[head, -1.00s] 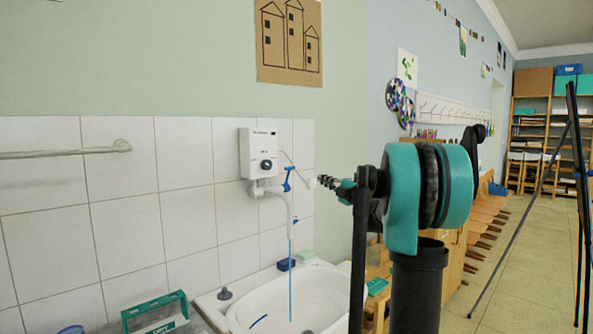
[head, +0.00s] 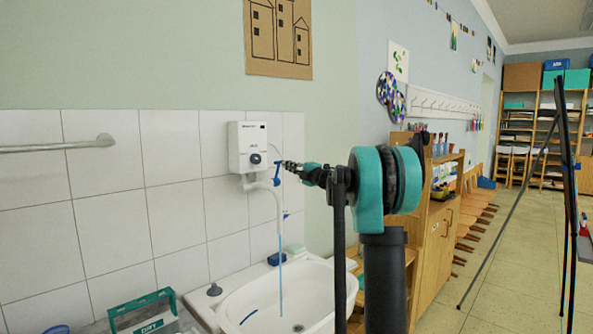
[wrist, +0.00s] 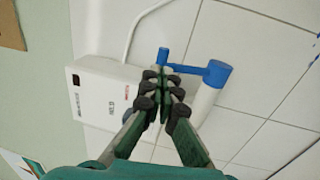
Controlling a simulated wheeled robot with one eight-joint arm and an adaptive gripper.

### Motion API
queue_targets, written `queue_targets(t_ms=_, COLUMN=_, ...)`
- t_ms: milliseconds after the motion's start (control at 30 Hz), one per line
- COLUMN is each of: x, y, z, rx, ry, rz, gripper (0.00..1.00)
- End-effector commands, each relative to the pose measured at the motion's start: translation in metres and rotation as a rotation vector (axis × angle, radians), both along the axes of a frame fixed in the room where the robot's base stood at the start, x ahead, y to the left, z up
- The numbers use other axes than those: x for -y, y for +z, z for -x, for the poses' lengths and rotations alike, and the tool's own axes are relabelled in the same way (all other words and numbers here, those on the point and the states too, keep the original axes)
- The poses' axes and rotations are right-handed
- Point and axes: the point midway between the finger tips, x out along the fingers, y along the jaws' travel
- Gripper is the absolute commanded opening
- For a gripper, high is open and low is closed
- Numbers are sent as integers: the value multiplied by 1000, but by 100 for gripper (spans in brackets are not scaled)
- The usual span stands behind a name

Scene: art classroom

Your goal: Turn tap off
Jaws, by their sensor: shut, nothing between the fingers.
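The tap's blue handle (head: 277,172) sits on a white pipe under a white water heater box (head: 247,137) on the tiled wall. A thin blue stream (head: 281,265) runs from the white spout down into the basin (head: 310,290). My gripper (head: 287,166) is shut and empty, with its tips close to the right side of the handle. In the wrist view, the handle (wrist: 215,73) and its blue end (wrist: 162,57) lie just beyond my fingertips (wrist: 162,82). I cannot tell whether they touch. The box (wrist: 95,95) is to the left there.
A green and white box (head: 145,312) stands left of the basin. A grey towel bar (head: 55,148) is on the wall at left. A wooden shelf (head: 437,240) and a black easel (head: 566,190) stand to the right. Floor between them is open.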

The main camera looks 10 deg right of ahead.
Motion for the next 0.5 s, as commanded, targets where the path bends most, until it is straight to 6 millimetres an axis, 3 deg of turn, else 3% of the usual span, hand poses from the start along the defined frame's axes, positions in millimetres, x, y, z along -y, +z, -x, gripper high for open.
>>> queue_targets(t_ms=133, x=-6, y=2, z=-9, rx=0, ry=0, rz=0, gripper=0)
queue_targets(t_ms=500, x=-7, y=2, z=-11, rx=-1, ry=-1, rz=-1, gripper=0)
